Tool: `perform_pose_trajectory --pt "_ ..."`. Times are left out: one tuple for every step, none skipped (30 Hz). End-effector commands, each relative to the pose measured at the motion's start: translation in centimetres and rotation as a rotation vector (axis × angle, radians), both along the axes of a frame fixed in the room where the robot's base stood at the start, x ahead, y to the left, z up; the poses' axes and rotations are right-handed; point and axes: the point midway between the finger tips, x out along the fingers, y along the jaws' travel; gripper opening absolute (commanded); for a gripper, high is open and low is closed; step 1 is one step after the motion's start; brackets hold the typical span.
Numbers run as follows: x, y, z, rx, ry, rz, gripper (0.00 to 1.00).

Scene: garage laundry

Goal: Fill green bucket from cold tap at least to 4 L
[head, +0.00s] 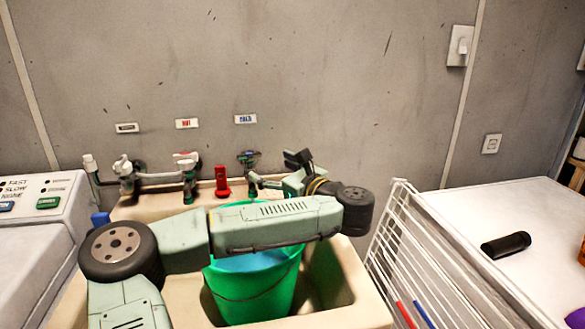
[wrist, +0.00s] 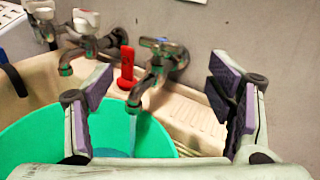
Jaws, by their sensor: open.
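The green bucket (head: 253,293) stands upright in the sink, partly hidden behind my arm; its inside also shows in the wrist view (wrist: 40,145). A light blue surface that looks like water (head: 248,262) shows inside it; its level cannot be read. The cold tap (head: 249,160) is on the wall under a blue label. A thin bluish strip below the spout may be running water. My gripper (wrist: 160,75) is open and empty; its fingers are apart from the handle.
The hot tap (head: 186,172) and a red object (head: 221,182) are left of the cold tap. The sink (head: 340,285) has room right of the bucket. A white rack (head: 400,250) and a white top with a black cylinder (head: 506,245) stand at the right.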

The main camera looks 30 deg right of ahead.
Motion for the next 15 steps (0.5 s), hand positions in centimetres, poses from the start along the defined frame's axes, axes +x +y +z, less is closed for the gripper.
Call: perform_pose_trajectory --pt "0.2 0.6 -0.3 0.061 -0.009 0.004 0.75" --pt "0.3 0.8 -0.3 0.089 -0.012 0.006 0.75" --pt "0.4 1.0 -0.3 0.116 -0.015 0.007 0.75" --pt "0.5 1.1 -0.3 0.130 -0.016 0.008 0.75" --pt "0.7 1.2 -0.2 0.139 -0.016 0.008 0.75" --pt "1.0 1.3 -0.2 0.144 -0.016 0.010 0.75" --pt "1.3 1.4 -0.1 0.145 -0.016 0.010 0.75" --pt "1.7 1.4 -0.1 0.145 -0.016 0.010 0.75" --pt "2.2 1.6 0.0 0.144 -0.015 0.011 0.75" --pt "2.7 1.7 0.0 0.143 -0.015 0.011 0.75" --pt "3.2 1.8 0.0 0.143 -0.015 0.011 0.75" --pt "4.0 1.9 0.1 0.142 -0.014 0.010 0.75" --pt "4.6 2.0 0.1 0.142 -0.015 0.012 0.75" --pt "5.2 2.1 0.1 0.142 -0.014 0.010 0.75" --pt "5.9 2.4 0.1 0.141 -0.015 0.011 0.75"
